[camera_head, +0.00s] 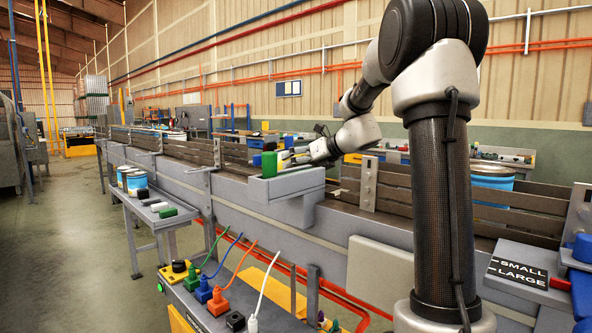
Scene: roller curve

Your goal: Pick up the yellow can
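I cannot clearly make out a yellow can. A small yellowish patch shows beside my gripper, too small to identify. My gripper (290,157) reaches left over a grey box-like tray (287,186) on the near side of the conveyor. A green block-like object (268,164) stands at the tray's left end, close to my fingertips. I cannot tell whether the fingers touch it or whether they are open or shut.
The grey conveyor (230,204) runs from the far left to the near right. Coloured plugs and cables (218,301) stand in front. The left floor is clear.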

